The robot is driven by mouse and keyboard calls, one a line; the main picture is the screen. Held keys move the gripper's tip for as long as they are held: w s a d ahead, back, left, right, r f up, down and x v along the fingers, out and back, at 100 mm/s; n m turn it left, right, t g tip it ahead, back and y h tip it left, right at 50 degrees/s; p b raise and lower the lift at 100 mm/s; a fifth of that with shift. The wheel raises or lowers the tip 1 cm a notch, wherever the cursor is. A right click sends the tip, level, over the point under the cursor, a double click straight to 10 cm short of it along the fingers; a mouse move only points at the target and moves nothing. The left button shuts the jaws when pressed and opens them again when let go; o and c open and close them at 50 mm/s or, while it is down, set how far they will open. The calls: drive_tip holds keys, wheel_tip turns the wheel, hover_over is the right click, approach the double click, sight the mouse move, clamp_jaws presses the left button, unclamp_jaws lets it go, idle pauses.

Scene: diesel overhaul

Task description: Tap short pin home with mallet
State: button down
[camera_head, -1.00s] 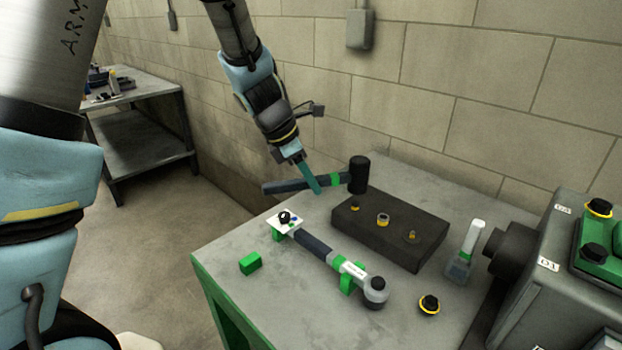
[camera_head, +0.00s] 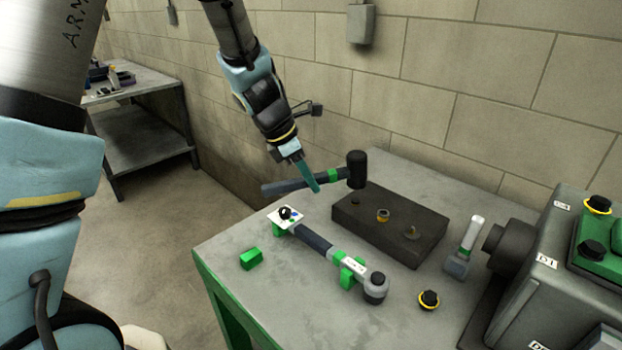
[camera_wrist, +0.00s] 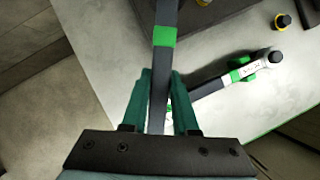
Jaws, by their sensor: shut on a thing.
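My gripper (camera_head: 314,187) is shut on the handle of the black-headed mallet (camera_head: 357,170). The handle lies roughly level, and the head is at the right, over the back left part of the dark block (camera_head: 342,220). In the wrist view the mallet handle (camera_wrist: 162,65) runs between the fingers of my gripper (camera_wrist: 159,105), and its head is out of frame. The block holds a small dark left pin (camera_head: 356,200), a yellow-ringed middle piece (camera_head: 383,215) and a brownish right pin (camera_head: 411,234). I cannot tell which is called short. The left pin looks nearly flush.
A torque wrench (camera_head: 314,241) lies on green rests in front of the block. A green block (camera_head: 251,259), a black-and-yellow cap (camera_head: 429,299) and a white-and-grey tool (camera_head: 467,245) stand on the bench (camera_head: 225,245). A grey machine (camera_head: 540,260) bounds the right.

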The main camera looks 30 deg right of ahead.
drive_tip(key=shift+r, duration=0.2)
drive_tip(key=shift+d+r+p, duration=0.1)
drive_tip(key=shift+r+p, duration=0.2)
drive_tip(key=shift+p, duration=0.7)
drive_tip(key=shift+r+y+p, duration=0.15)
drive_tip(key=shift+y+p, duration=0.25)
drive_tip(key=shift+p, duration=0.4)
drive_tip(key=shift+d+p, duration=0.1)
drive_tip(key=shift+p, duration=0.4)
drive_tip(key=shift+s+f, duration=0.1)
drive_tip(key=shift+f, duration=0.1)
